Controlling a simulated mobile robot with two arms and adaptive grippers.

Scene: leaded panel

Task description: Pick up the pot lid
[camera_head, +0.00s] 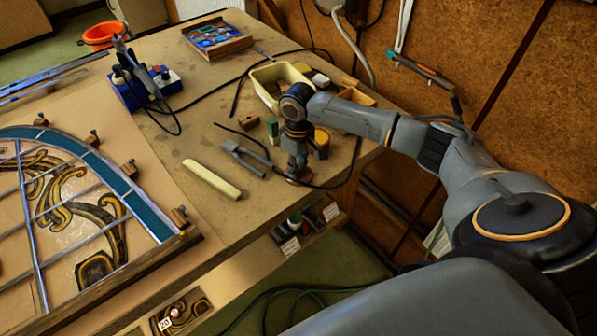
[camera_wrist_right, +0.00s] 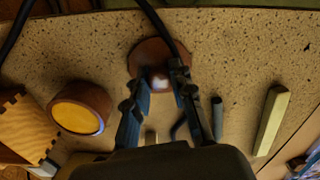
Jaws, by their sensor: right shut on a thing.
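The pot lid (camera_wrist_right: 145,56) is a reddish-brown disc with a pale knob, between my fingertips in the right wrist view. In the head view only a bit of the lid (camera_head: 300,181) shows under the gripper, near the bench's front edge. My right gripper (camera_wrist_right: 160,80) points down and is shut on the lid's knob; it also shows in the head view (camera_head: 299,171). I cannot tell whether the lid touches the bench. A round brown pot with yellow contents (camera_wrist_right: 80,107) stands beside the lid. My left gripper is not in view.
Pliers (camera_head: 243,157) and a pale bar (camera_head: 211,179) lie left of the gripper. A dark cable (camera_wrist_right: 164,28) passes close by the lid. A cream tub (camera_head: 270,85) stands behind. The leaded panel (camera_head: 75,215) fills the left. Open bench lies around the pale bar.

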